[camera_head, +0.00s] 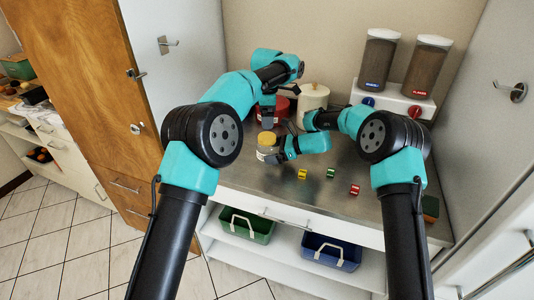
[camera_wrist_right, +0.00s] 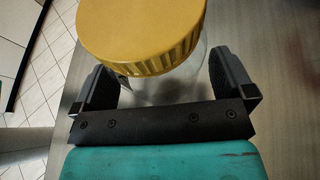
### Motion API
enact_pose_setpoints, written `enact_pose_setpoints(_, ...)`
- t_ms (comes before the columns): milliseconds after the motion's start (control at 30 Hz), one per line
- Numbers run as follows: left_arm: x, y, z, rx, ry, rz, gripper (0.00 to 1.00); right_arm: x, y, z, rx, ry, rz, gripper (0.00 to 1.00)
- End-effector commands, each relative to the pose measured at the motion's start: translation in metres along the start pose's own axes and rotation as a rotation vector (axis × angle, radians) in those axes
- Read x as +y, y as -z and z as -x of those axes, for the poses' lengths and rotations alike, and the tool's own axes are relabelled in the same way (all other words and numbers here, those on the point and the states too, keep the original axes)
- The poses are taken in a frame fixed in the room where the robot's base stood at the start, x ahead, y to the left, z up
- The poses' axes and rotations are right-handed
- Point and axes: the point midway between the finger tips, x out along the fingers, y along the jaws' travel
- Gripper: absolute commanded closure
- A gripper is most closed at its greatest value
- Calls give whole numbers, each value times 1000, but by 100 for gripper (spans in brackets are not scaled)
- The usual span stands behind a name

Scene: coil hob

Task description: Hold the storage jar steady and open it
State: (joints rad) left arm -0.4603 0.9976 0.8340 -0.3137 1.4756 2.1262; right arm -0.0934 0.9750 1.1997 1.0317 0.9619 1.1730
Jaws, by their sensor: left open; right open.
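The storage jar has a yellow lid (camera_head: 266,138) and a clear body (camera_head: 265,155), and stands on the metal counter. In the right wrist view the ribbed yellow lid (camera_wrist_right: 143,35) sits on the glass body (camera_wrist_right: 165,88). My right gripper (camera_head: 277,153) reaches in from the right at the body's height. In its wrist view the open fingers (camera_wrist_right: 163,82) stand on either side of the body, below the lid; whether they touch it I cannot tell. My left gripper (camera_head: 267,118) is open, points down and is above the lid, apart from it.
A red pot (camera_head: 282,108) and a cream canister (camera_head: 313,98) stand behind the jar. Two dispensers (camera_head: 378,62) are at the back right. Small yellow (camera_head: 302,174), green (camera_head: 330,173) and red (camera_head: 354,190) blocks lie on the counter (camera_head: 285,195). Its front is otherwise clear.

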Motion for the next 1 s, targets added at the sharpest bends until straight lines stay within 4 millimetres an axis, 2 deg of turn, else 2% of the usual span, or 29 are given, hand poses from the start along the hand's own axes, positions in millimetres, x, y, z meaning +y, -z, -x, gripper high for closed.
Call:
enact_pose_setpoints(133,0,0,0,0,0,0,9,0,-1,-10,0,-1,1,0)
enact_pose_setpoints(433,0,0,0,0,0,0,9,0,0,-11,0,0,0,0)
enact_pose_setpoints(1000,0,0,0,0,0,0,9,0,0,-10,0,0,0,55)
